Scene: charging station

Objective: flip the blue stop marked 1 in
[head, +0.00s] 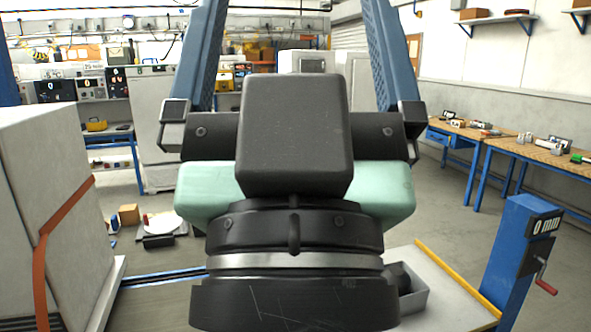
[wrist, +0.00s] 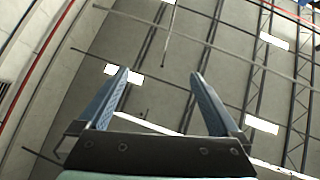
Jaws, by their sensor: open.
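My gripper (head: 291,15) stands upright in the middle of the head view, its two blue fingers wide apart with nothing between them. The fingertips run past the top edge there. In the wrist view my gripper (wrist: 159,74) is also open and empty, pointing at the ceiling. I make out no blue stop marked 1 in either view; my arm hides the centre of the head view.
A blue post (head: 512,250) with a "0 mm" display and red crank (head: 543,275) stands at right, beside a yellow-edged surface (head: 457,277). A large strapped box (head: 60,190) fills the left. Workbenches (head: 540,153) line the right wall.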

